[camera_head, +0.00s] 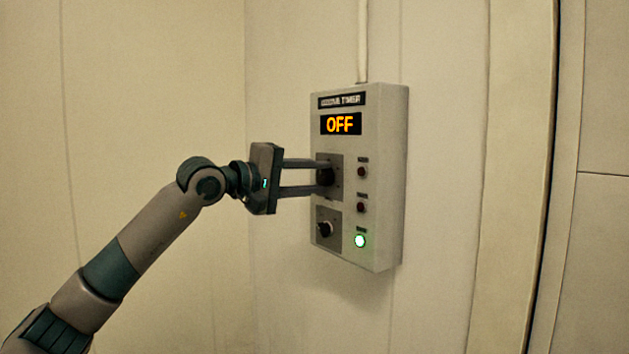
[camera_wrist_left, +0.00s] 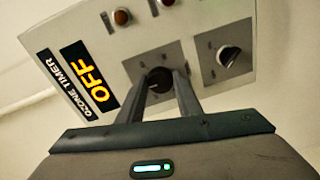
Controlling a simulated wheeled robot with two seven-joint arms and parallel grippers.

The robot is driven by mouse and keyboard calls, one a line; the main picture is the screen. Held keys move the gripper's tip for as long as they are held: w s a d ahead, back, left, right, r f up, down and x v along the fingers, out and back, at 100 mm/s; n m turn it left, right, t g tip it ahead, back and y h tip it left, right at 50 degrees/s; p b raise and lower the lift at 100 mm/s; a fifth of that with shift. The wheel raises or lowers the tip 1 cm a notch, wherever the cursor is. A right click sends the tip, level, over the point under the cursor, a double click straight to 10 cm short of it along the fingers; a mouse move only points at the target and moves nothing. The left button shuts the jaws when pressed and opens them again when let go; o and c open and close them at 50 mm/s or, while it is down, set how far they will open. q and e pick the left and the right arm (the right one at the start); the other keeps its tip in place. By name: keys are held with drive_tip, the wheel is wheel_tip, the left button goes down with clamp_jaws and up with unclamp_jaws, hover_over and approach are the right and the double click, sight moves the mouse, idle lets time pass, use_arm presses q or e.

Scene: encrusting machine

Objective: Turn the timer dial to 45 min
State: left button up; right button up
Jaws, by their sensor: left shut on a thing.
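The ozone timer box (camera_head: 390,150) is a grey panel on the wall, with a display (camera_head: 341,124) reading OFF in orange. The timer dial (camera_head: 325,176) is a dark round knob on a grey square plate below the display. My left gripper (camera_head: 322,177) reaches in from the left and is shut on the dial. In the left wrist view the gripper fingers (camera_wrist_left: 160,88) stand on either side of the dark dial (camera_wrist_left: 158,78), which they partly hide. The dial's pointer and scale marks cannot be read. My right gripper is not in view.
A second, smaller knob (camera_head: 325,229) sits just below the dial; it also shows in the left wrist view (camera_wrist_left: 229,56). To the right are two dark lamps and a lit green lamp (camera_head: 360,241). A conduit (camera_head: 362,40) runs up from the box. The wall around is clear.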

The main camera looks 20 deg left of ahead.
use_arm(q)
drive_tip(key=shift+f, duration=0.1)
drive_tip(key=o, duration=1)
drive_tip(key=shift+o, duration=0.2)
drive_tip(key=shift+s+a, duration=0.1)
drive_tip(key=shift+s, duration=0.05)
drive_tip(key=shift+s+a, duration=0.15)
drive_tip(key=shift+s, duration=0.05)
drive_tip(key=b+v, duration=0.3)
drive_tip(key=v, duration=1.3)
drive_tip(key=shift+s+a, duration=0.2)
drive_tip(key=shift+s, duration=0.05)
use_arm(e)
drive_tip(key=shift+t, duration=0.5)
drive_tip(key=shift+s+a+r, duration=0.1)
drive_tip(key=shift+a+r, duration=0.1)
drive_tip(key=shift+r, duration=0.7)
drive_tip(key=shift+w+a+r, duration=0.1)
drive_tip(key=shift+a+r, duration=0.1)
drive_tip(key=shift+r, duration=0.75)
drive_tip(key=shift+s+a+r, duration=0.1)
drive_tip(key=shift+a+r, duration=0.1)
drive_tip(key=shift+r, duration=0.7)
